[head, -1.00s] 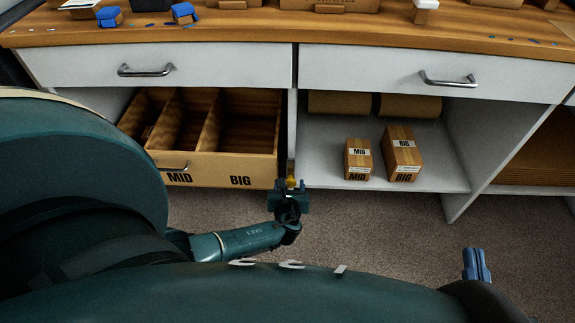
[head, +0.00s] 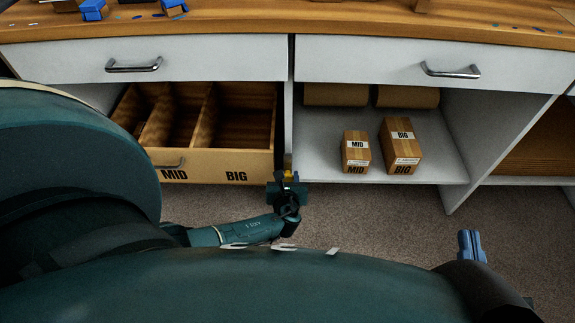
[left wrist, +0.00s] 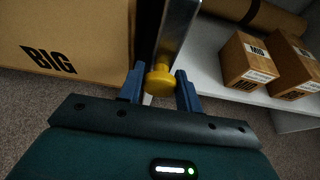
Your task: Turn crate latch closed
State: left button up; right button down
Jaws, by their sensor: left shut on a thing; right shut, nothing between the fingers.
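The crate (head: 205,169) is a wooden, open-topped box with several compartments, marked MID and BIG on its front, in the lower left bay. The latch (head: 288,174) is a small yellow knob just right of the crate's front, by the upright divider. In the left wrist view the yellow knob (left wrist: 160,79) sits between the two blue fingers, in front of the divider's metal edge. My left gripper (head: 288,178) is shut on the knob and partly hides it. My right gripper (head: 472,245) is shut and empty, over the carpet at the lower right.
A MID box (head: 355,151) and a BIG box (head: 402,146) stand on the white shelf (head: 320,165) right of the divider, with brown rolls (head: 407,97) behind. Two closed white drawers are above. The carpet (head: 380,215) in front is clear.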

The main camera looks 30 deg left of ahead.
pick_arm(q)
grip_shut()
